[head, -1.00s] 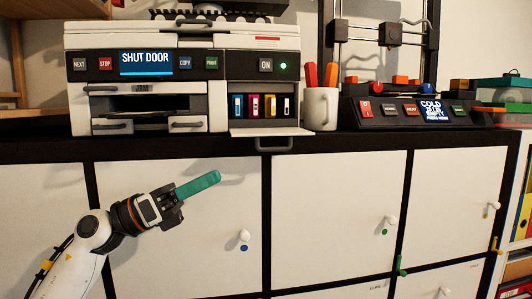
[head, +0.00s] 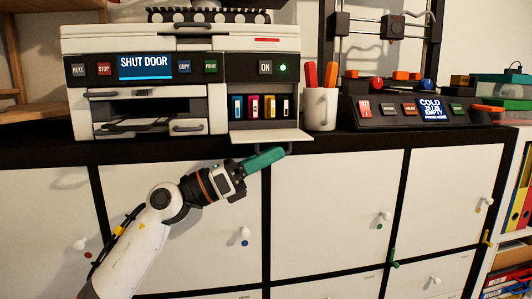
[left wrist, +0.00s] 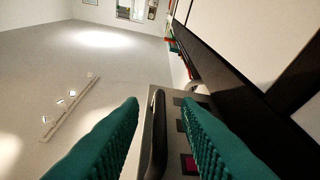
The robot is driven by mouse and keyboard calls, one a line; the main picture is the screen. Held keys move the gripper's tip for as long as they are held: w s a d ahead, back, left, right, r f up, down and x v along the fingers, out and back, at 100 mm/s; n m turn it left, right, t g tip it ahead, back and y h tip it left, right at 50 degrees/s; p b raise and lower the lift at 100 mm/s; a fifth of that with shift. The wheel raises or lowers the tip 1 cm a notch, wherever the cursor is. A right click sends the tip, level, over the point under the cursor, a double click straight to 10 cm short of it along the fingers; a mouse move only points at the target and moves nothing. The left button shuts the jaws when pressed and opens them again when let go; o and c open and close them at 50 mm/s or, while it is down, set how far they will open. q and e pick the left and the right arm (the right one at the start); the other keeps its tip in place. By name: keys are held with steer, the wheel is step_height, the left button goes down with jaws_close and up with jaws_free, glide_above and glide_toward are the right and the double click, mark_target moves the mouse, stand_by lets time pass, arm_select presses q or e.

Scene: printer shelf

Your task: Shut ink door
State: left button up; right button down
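The ink door (head: 272,136) is a white flap on the right part of the printer (head: 170,85). It hangs open, jutting forward below a bay of several coloured ink cartridges (head: 260,106). The printer's screen (head: 146,66) reads "SHUT DOOR". My left gripper (head: 276,155), with green fingers, is at the door's front edge, just below it, and hides most of its dark handle. In the left wrist view the green fingers stand apart (left wrist: 155,135), with the dark handle (left wrist: 155,140) between them and a gap on each side. My right gripper is not in view.
A white mug (head: 320,110) with red and orange items stands close to the right of the ink door. A 3D printer (head: 410,107) is farther right. White cabinet doors (head: 335,195) with small knobs lie below the dark top (head: 40,152).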

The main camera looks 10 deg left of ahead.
mark_target(266, 139)
arm_select(q)
jaws_close()
steer(key=shift+r, duration=0.1)
steer(key=shift+s+r, duration=0.25)
steer(key=shift+r, duration=0.85)
steer(key=shift+w+r+p, duration=0.15)
steer(key=shift+r+p, duration=0.35)
steer(key=shift+r, duration=1.2)
